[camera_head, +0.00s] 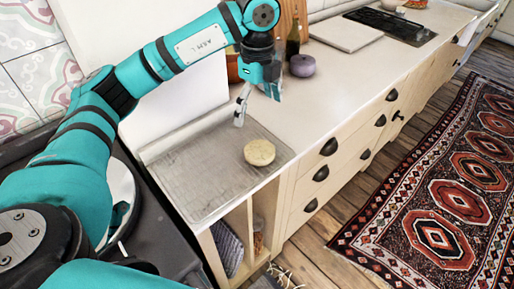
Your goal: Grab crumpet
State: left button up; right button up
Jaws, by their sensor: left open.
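A round, pale yellow crumpet (259,152) lies flat near the front right corner of a grey patterned tray or mat (195,180) set into the counter. My left gripper (255,106) hangs pointing down, open and empty, above and behind the crumpet and a little to its left. It is apart from the crumpet. My right gripper is not in view.
Behind the gripper stand a purple round pot (302,65), a dark bottle (293,42) and a wooden board (291,14). A white board (346,33) and a black hob (392,25) lie farther back. The counter right of the crumpet is clear.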

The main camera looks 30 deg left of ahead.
pick_arm(q)
jog(key=p, duration=0.1)
send_over(258, 148)
jog(key=f, duration=0.6)
jog(key=shift+s+a, duration=0.1)
jog(key=shift+s, duration=0.15)
notch_tip(258, 148, down, 3)
jog(key=shift+f+p, duration=0.1)
jog(key=shift+p, duration=0.4)
jog(key=shift+f+p, duration=0.3)
jog(key=shift+f, duration=0.05)
notch_tip(258, 148, down, 4)
jog(key=shift+w+r+p, duration=0.15)
jog(key=shift+p, duration=0.5)
jog(key=shift+f, duration=0.35)
jog(key=c, duration=0.9)
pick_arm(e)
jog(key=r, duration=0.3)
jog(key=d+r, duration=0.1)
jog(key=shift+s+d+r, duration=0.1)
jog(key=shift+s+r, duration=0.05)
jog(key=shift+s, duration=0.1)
pick_arm(q)
jog(key=shift+r, duration=0.1)
